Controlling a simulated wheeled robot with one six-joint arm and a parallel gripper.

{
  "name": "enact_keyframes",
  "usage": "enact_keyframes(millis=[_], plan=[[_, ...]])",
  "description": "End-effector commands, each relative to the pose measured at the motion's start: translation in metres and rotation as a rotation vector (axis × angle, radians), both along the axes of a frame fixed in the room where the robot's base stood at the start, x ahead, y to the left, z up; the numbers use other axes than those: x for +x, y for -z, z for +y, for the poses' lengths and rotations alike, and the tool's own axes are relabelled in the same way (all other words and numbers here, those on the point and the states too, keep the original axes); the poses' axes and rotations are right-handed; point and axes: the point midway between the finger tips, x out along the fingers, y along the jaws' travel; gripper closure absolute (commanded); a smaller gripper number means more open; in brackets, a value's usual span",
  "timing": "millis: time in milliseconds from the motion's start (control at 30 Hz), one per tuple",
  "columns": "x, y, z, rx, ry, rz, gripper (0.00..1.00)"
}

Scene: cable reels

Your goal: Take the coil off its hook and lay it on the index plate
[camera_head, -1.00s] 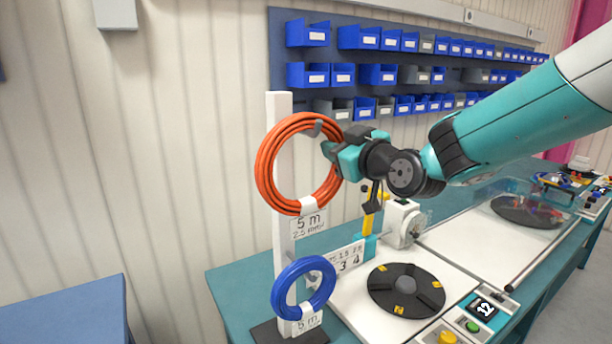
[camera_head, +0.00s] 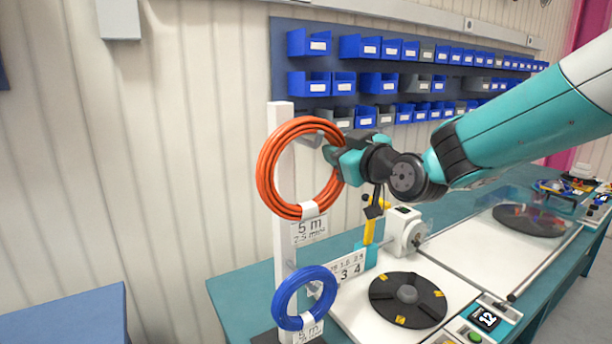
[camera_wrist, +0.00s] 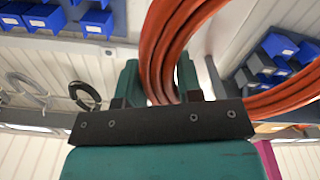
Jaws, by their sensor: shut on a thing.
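The orange coil (camera_head: 265,178) with a white "5 m" tag is upright at the white post, near its top. The grey hook (camera_head: 308,138) shows inside the ring, just under the coil's top; I cannot tell whether the coil still touches it. My gripper (camera_head: 335,158) is shut on the coil's upper right side. In the wrist view the orange strands (camera_wrist: 160,62) pass between the two teal fingers of my gripper (camera_wrist: 160,85). The index plate (camera_head: 407,315), a dark disc with yellow marks and a grey hub, lies bare on the white bench top, below and right.
A blue coil (camera_head: 283,297) hangs lower on the white post (camera_head: 283,235). A yellow and teal stand (camera_head: 368,228) and a white dial unit (camera_head: 405,232) stand behind the index plate. A display (camera_head: 487,318) is at its right. Blue bins (camera_head: 378,83) line the wall.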

Motion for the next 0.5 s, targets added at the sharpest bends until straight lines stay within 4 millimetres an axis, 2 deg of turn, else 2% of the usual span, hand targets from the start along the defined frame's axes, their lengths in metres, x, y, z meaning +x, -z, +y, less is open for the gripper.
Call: enact_keyframes(millis=[500], plan=[[-0.001, -0.024, 0.001, 0.004, -0.001, -0.004, 1.0]])
